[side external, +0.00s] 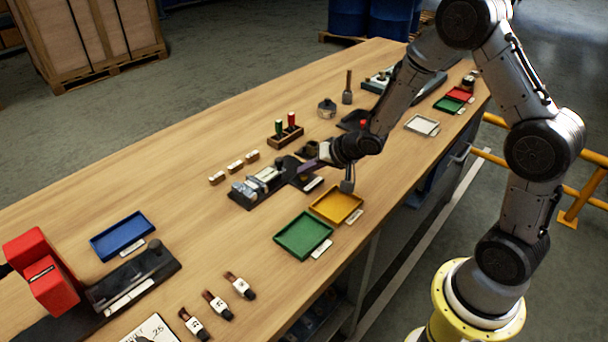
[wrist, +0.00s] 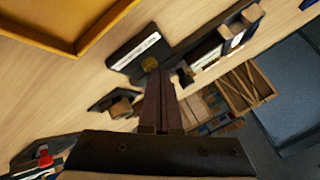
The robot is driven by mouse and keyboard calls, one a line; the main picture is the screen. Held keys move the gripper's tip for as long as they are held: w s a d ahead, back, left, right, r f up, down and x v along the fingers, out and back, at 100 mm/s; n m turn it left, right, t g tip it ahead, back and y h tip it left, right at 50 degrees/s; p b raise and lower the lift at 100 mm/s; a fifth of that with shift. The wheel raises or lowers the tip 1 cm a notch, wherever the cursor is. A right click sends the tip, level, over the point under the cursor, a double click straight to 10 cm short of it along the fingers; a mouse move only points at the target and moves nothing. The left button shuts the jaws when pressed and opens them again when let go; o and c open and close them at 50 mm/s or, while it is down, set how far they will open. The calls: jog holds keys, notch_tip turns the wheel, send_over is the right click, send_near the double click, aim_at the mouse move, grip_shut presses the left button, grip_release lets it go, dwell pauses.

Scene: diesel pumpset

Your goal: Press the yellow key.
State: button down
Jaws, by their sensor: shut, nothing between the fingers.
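In the wrist view my shut fingers (wrist: 157,75) point at a small dull yellow piece (wrist: 150,64) beside a black block with a white label (wrist: 135,50). This piece may be the yellow key; its shape is partly hidden by the fingertips. I cannot tell whether the fingers touch it. In the side view no yellow key can be made out; my gripper covers that part.
A yellow tray (side external: 336,220) and a green tray (side external: 304,252) lie in front of the fixture. A wooden holder with red and green pieces (side external: 285,136) stands behind it. A blue tray (side external: 122,235) and red box (side external: 42,272) are at left.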

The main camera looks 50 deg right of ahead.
jog(key=shift+r, duration=0.7)
jog(key=shift+r, duration=0.15)
jog(key=shift+r, duration=2.35)
jog(key=s+a+r+t+h, duration=0.15)
jog(key=s+r, duration=0.25)
jog(key=r, duration=0.5)
jog(key=s+r+t, duration=0.2)
jog(key=s+r, duration=0.2)
jog(key=r, duration=0.5)
jog(key=s+a+f+n+g, duration=0.1)
jog(key=s+f+n+g, duration=0.2)
jog(key=s, duration=0.8)
jog(key=s+a+f+n+g, duration=0.1)
jog(key=s+f+n+g, duration=0.2)
jog(key=s, duration=0.8)
jog(key=shift+a+f+n+g, duration=0.15)
jog(key=shift+a+n+g, duration=0.35)
jog(key=shift+n, duration=0.4)
